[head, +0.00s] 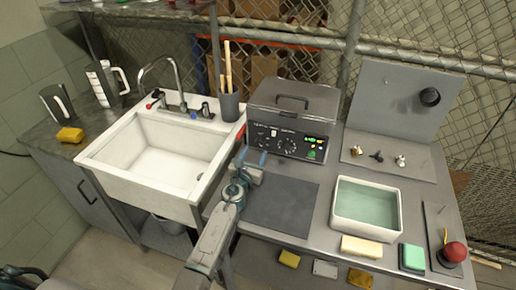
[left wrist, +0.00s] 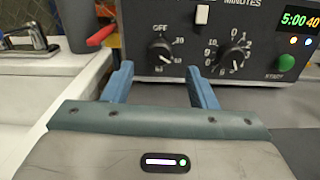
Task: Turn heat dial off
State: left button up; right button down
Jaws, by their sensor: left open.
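The heat dial (left wrist: 160,50) is a black knob on the dark front panel of the tank unit (head: 294,103), with an OFF mark at its upper left and numbers around it. It is the left of two knobs. Its exact pointer position is hard to make out. My left gripper (left wrist: 160,84) is open and empty, its two blue fingers pointing at the panel, one on each side of the dial in the picture but short of it. In the head view the left gripper (head: 251,157) is just in front of the panel's left part. My right gripper is not in view.
A minutes dial (left wrist: 230,55), a green start button (left wrist: 286,62) and a lit display (left wrist: 298,19) are right of the heat dial. A red handle (left wrist: 101,34) sticks out at left. A sink (head: 160,148) is left; a dark mat (head: 283,205) and water tray (head: 340,215) are right.

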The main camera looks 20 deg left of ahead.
aim_at(259, 144)
pick_arm(q)
jog(key=w+b, duration=0.1)
jog(key=w, duration=0.3)
jog(key=shift+f, duration=0.15)
jog(key=shift+w, duration=0.6)
jog(key=c, duration=1)
jog(key=shift+o, duration=0.2)
